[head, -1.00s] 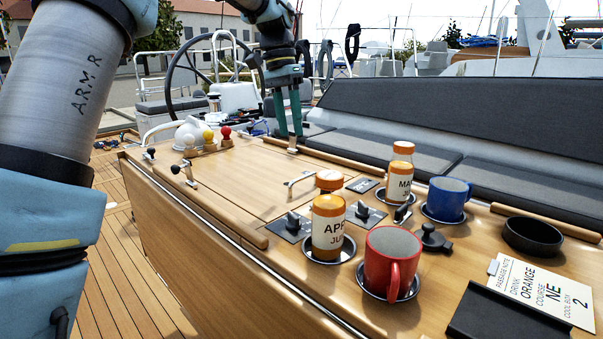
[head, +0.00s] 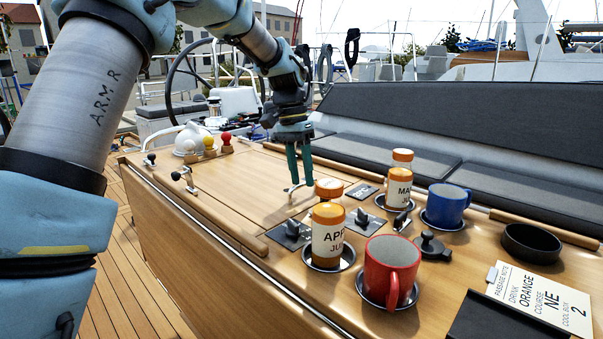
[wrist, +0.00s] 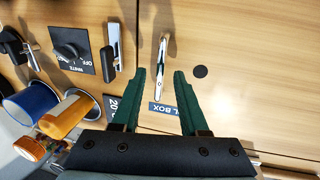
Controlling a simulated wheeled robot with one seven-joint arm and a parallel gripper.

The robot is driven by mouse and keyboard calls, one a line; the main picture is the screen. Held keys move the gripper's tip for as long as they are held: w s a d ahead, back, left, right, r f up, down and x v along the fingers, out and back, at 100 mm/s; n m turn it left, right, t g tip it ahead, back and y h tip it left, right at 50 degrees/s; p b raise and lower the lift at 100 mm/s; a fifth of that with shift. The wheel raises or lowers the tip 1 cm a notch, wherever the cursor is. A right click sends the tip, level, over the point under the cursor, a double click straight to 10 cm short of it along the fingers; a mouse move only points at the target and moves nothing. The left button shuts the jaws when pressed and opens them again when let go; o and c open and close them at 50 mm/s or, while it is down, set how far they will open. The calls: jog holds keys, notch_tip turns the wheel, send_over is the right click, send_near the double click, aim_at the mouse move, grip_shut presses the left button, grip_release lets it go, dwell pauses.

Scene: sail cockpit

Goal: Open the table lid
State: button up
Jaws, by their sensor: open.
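The wooden table lid (head: 235,185) lies flat and closed in the table top. Its small metal handle (head: 291,189) stands near the lid's right edge. In the wrist view the handle (wrist: 162,62) is a slim silver bar, and the lid (wrist: 240,80) spreads to the right. My gripper (head: 299,181) points down over the handle, with its green fingers apart. In the wrist view the handle lies between and just past the fingertips (wrist: 160,72); nothing is gripped. I cannot tell the exact height of the fingertips above the lid.
Orange-capped jars (head: 327,235) (head: 399,188), a red mug (head: 391,268) and a blue mug (head: 447,204) stand to the right. Switch panels (head: 289,234) sit beside the lid. Two latches (head: 183,178) (head: 149,159) and colored knobs (head: 226,140) are at the left.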

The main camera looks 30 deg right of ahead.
grip_shut()
dwell(0.3)
dwell(1.1)
